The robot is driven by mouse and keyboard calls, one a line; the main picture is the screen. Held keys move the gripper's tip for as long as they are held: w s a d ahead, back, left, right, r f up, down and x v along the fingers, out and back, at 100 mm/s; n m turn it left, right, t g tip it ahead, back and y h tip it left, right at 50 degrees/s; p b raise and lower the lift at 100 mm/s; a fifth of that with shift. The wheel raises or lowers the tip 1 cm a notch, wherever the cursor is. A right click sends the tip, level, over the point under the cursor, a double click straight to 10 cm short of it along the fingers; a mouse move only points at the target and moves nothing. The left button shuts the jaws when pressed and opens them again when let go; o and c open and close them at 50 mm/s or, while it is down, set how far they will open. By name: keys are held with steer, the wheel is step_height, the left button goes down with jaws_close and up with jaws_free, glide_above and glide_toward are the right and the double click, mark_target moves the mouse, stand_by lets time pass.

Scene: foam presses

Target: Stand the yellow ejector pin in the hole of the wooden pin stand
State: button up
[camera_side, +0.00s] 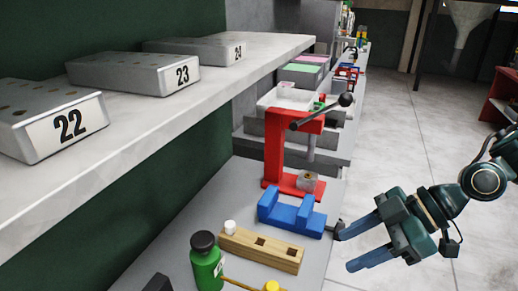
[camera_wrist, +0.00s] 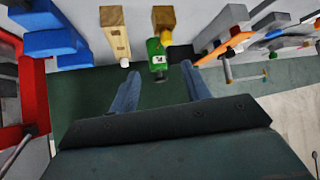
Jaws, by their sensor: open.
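The wooden pin stand (camera_side: 262,250) lies on the grey bench in the side view, with dark square holes in its top and a white-topped piece (camera_side: 229,227) at its left end. The stand also shows at the top of the wrist view (camera_wrist: 115,35). The yellow ejector pin (camera_side: 272,286) seems to be the yellow-headed piece at the side view's bottom edge, partly cut off; a yellow part (camera_wrist: 167,38) shows in the wrist view. My gripper (camera_side: 345,250) is open and empty, right of the stand and apart from it; its fingers show in the wrist view (camera_wrist: 160,72).
A green bottle (camera_side: 206,264) with a dark cap stands left of the stand. A blue cradle (camera_side: 292,214) and a red press (camera_side: 273,150) stand behind it. Numbered grey blocks (camera_side: 130,72) lie on a shelf at upper left. Open floor (camera_side: 430,130) lies at right.

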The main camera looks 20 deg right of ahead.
mark_target(273, 286)
steer(key=a+f+y, duration=0.1)
steer(key=a+f, duration=0.1)
steer(key=w+a+f+t+y, duration=0.1)
steer(key=a+f, duration=0.2)
steer(key=w+a+f+y, duration=0.1)
steer(key=a+f, duration=0.2)
steer(key=shift+w+a+f+t+y, duration=0.1)
steer(key=shift+w+f+t+y, duration=0.1)
steer(key=shift+t+y, duration=0.15)
steer(key=shift+x, duration=0.8)
steer(key=shift+a, duration=0.1)
steer(key=shift+x, duration=2.85)
steer(key=shift+w, duration=0.1)
steer(key=shift+c, duration=0.2)
